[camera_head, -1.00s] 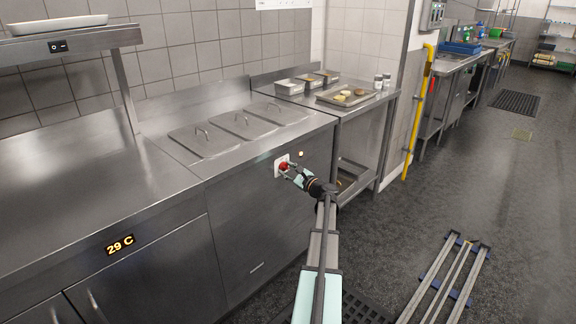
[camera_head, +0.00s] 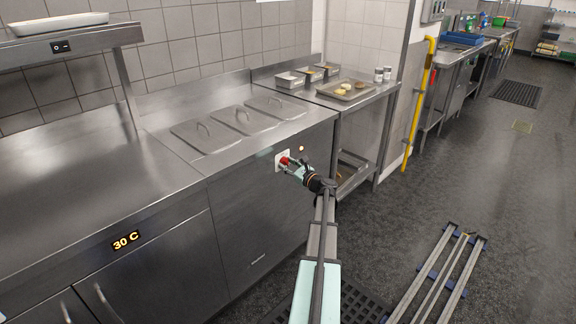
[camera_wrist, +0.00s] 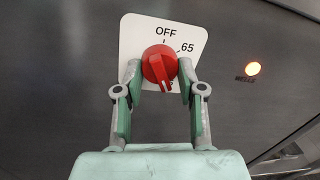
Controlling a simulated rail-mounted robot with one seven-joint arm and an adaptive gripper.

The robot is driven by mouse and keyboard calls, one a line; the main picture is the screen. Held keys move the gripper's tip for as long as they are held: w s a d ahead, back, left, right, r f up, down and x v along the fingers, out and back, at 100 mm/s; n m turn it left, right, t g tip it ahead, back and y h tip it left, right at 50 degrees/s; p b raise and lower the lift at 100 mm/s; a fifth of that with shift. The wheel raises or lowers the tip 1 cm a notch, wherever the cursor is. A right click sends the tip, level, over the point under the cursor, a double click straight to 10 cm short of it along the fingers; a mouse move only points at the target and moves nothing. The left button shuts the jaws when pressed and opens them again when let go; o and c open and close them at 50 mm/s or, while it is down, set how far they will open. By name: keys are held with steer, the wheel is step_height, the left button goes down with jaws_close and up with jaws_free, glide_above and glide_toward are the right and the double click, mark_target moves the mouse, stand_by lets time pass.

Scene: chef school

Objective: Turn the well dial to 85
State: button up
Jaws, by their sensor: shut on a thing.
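The well dial is a red round knob (camera_wrist: 158,65) on a white plate (camera_wrist: 190,38), printed OFF at the top and 65 at the upper right. Its raised ridge points down and slightly right in the wrist view; a mark below it is mostly hidden. In the head view the knob (camera_head: 284,161) is on the steel front below the lidded wells (camera_head: 240,118). My gripper (camera_wrist: 160,70) is shut on the knob, one finger on each side. It also shows at the panel in the head view (camera_head: 290,164).
A display (camera_head: 126,241) reads 30 C. A side table (camera_head: 330,105) with trays stands to the right. Floor rails (camera_head: 440,275) lie at lower right.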

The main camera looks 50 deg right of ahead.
steer(key=shift+w+r, duration=0.1)
steer(key=o, duration=1.1)
steer(key=shift+o, duration=0.2)
steer(key=v, duration=1.2)
